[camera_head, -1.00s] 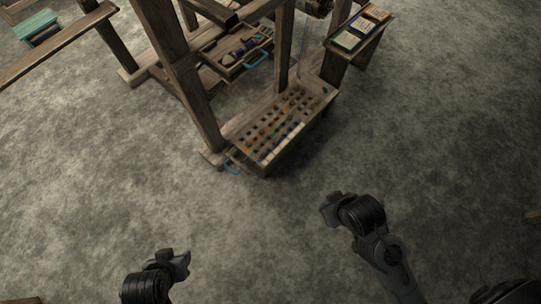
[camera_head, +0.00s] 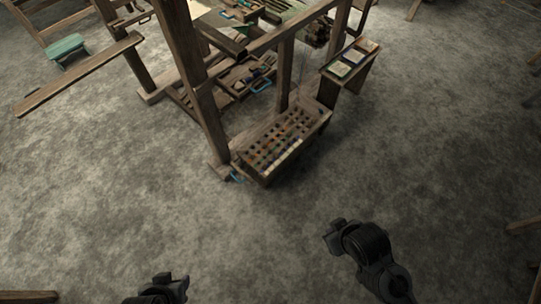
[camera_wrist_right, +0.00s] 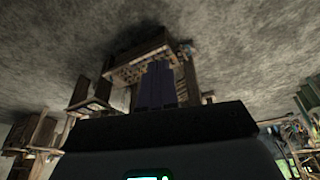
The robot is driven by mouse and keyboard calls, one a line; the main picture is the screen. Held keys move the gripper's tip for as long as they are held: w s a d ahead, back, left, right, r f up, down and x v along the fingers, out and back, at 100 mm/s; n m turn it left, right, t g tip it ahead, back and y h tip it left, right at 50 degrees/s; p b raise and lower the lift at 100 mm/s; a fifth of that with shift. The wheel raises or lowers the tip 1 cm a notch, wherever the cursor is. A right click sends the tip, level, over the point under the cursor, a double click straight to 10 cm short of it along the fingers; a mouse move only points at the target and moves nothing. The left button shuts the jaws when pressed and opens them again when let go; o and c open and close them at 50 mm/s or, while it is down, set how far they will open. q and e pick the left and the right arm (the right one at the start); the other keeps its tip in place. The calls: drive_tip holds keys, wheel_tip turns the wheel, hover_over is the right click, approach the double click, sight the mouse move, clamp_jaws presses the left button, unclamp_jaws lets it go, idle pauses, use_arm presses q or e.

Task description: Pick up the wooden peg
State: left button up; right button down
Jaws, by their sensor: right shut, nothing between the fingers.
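No single wooden peg can be made out for certain. A wooden rack (camera_head: 263,171) with rows of dark holes and small coloured pieces sits low at the front of the loom. These pieces are too small to tell apart. My right gripper (camera_head: 333,238) is at the lower right of the head view, well short of the rack. In the right wrist view its fingers (camera_wrist_right: 157,85) are together and empty, with the rack (camera_wrist_right: 128,72) beyond them. My left gripper (camera_head: 174,284) is at the bottom edge of the head view, apart from everything; its jaw opening is unclear.
The loom's upright post (camera_head: 199,85) rises beside the rack. A drawer-like tray (camera_head: 247,78) with tools is behind it. A small stand (camera_head: 349,72) with cards is at its right. A green stool (camera_head: 67,47) is at far left. The floor before the rack is clear.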

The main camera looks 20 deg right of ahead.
drive_tip(key=c, duration=1.8)
unclamp_jaws()
drive_tip(key=shift+s+a, duration=0.1)
drive_tip(key=shift+a, duration=0.05)
drive_tip(key=o, duration=0.8)
